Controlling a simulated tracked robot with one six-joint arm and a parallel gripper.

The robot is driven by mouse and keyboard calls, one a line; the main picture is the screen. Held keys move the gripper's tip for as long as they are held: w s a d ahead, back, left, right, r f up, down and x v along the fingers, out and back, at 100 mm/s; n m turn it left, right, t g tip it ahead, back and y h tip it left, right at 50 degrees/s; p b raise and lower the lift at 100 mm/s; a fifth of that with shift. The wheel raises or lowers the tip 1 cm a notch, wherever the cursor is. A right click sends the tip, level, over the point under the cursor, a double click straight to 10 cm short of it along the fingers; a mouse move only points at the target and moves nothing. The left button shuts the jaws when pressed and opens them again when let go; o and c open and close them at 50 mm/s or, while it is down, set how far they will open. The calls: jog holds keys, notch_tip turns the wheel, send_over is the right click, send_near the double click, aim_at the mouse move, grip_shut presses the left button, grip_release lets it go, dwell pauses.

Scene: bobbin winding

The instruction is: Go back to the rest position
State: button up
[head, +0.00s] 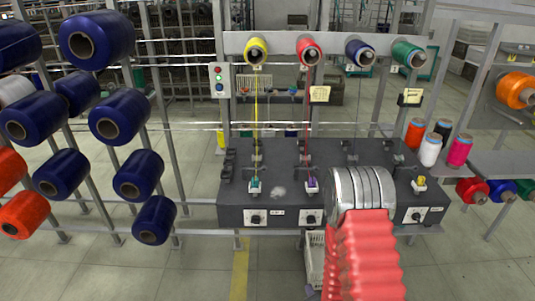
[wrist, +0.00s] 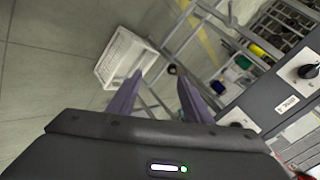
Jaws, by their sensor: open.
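My gripper (wrist: 161,77) is open in the wrist view, its two purple-grey fingers apart with nothing between them. It points down past the front of the dark grey winding machine (head: 285,210). In the head view my red-sleeved arm with silver rings stands in front of the machine's right half, and the gripper itself is hidden. The machine's front panel with a black knob (wrist: 307,71) shows at the right of the wrist view. A teal bobbin (head: 254,186), a purple bobbin (head: 311,185) and a yellow bobbin (head: 420,182) sit on the machine.
A white crate (head: 315,262) stands on the floor below the machine; it also shows in the wrist view (wrist: 124,57). Yellow (head: 256,51), red, blue and green spools hang above. Racks of large blue spools (head: 97,40) stand left. Coloured cones (head: 431,148) stand right. The front floor is clear.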

jog(key=s+r+n+g, duration=0.1)
jog(key=s+r+n, duration=0.3)
jog(key=r, duration=1)
jog(key=s+r+n+g, duration=0.2)
jog(key=s+r+n, duration=0.2)
jog(key=r, duration=1)
jog(key=s+r+n+g, duration=0.1)
jog(key=s+r+n, duration=0.3)
jog(key=s+r, duration=0.5)
notch_tip(320, 180, up, 5)
jog(key=shift+s+r+g, duration=0.1)
jog(key=shift+s+g, duration=0.15)
jog(key=shift+g, duration=0.05)
jog(key=shift+c, duration=0.3)
dwell(1.0)
